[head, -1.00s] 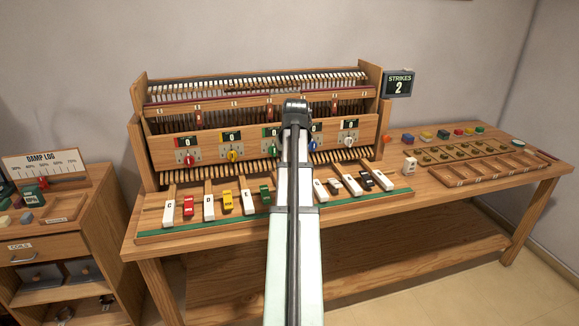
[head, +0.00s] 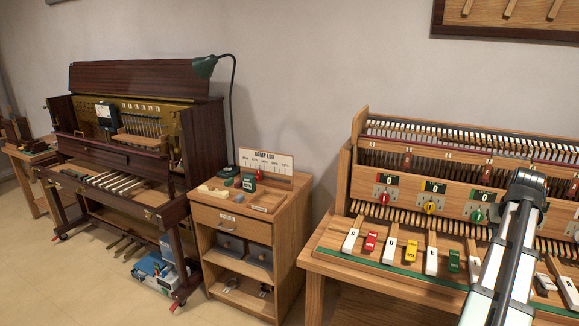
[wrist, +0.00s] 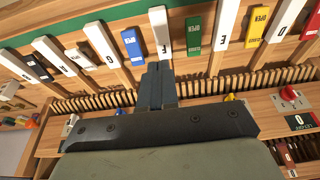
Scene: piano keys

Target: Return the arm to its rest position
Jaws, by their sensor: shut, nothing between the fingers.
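My arm (head: 508,250) reaches in from the lower right of the head view, over the piano-key bench (head: 395,273). In the wrist view my gripper (wrist: 158,70) is shut and empty, its fingertips close to a white key marked F (wrist: 160,32). I cannot tell whether they touch it. A green key (wrist: 194,38) and a blue key (wrist: 132,46) flank the F key. In the head view the row has white keys such as C (head: 352,238) and D (head: 389,244), and coloured ones such as red (head: 371,241) and yellow (head: 411,251).
A wooden cabinet (head: 236,228) with a damp log card (head: 266,161) stands left of the bench. An open dark upright piano (head: 145,80) stands further left, with a green lamp (head: 205,67) above. Knobs (head: 430,207) line the bench's upright panel. Floor is clear at lower left.

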